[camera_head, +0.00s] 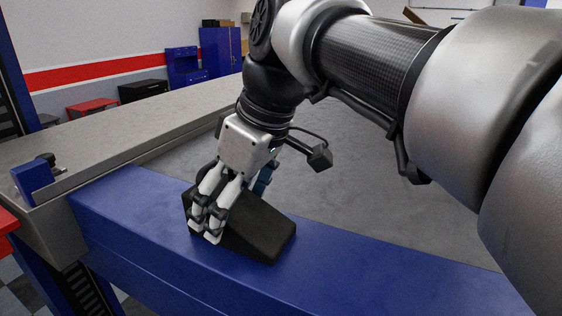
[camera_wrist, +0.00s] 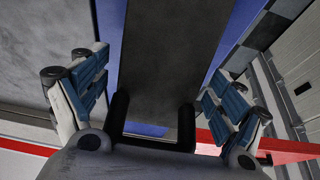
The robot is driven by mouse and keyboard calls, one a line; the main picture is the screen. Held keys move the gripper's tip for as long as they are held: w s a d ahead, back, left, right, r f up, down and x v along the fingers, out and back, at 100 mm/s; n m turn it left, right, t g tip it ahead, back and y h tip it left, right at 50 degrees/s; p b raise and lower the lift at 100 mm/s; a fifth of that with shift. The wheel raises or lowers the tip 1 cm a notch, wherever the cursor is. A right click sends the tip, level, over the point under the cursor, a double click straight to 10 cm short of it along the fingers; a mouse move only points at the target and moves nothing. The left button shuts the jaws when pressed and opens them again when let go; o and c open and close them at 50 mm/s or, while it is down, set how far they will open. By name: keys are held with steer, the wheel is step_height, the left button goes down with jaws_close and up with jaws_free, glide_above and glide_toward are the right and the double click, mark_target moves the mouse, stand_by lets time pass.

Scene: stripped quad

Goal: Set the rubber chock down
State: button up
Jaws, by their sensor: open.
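The rubber chock (camera_head: 262,228) is a black wedge resting on the blue beam (camera_head: 370,262) along the front of the grey bench. In the wrist view the chock (camera_wrist: 160,55) runs up the middle as a dark slab, with blue beam on both sides. My gripper (camera_head: 226,222) is open, with its fingers lowered around the chock's taller left end. In the wrist view its blue-padded fingers (camera_wrist: 163,95) stand on either side of the chock, with a visible gap on each side.
The grey bench top (camera_head: 360,180) behind the beam is clear. A blue clamp-like block (camera_head: 32,176) stands at the left corner. Blue cabinets (camera_head: 220,52), a red stool (camera_head: 92,106) and a black box (camera_head: 142,91) stand far back by the wall.

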steer(key=shift+r, duration=0.1)
steer(key=p+v, duration=0.3)
steer(key=v, duration=0.9)
